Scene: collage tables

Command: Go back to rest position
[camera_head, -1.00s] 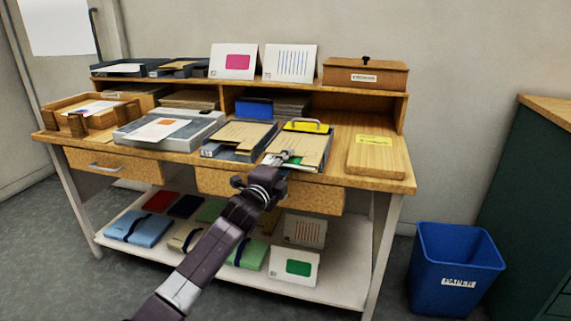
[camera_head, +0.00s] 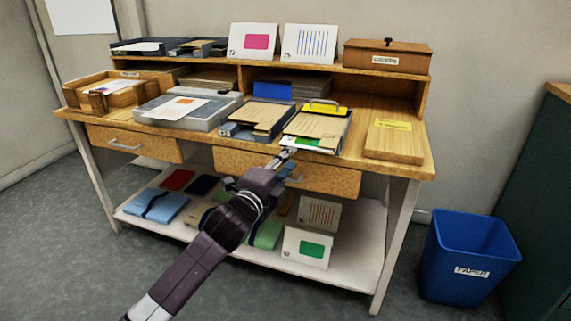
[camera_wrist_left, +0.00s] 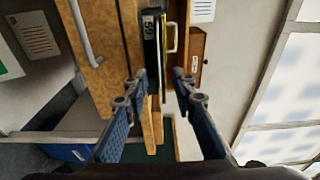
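My left gripper (camera_head: 284,157) is in front of the wooden desk (camera_head: 75,118), near the front edge and the middle drawer. In the left wrist view its two blue-padded fingers (camera_wrist_left: 155,98) are spread apart with nothing held between them. Beyond them is a dark tray with a numbered label (camera_wrist_left: 150,28). My right gripper is not in view.
The left-hand folder tray (camera_head: 255,120), a grey machine (camera_head: 190,108) and a wooden board (camera_head: 395,140) stand on the desktop. A drawer (camera_head: 285,172) is below. Several notebooks and cards lie on the lower shelf (camera_head: 350,245). A blue paper bin (camera_head: 468,255) stands right.

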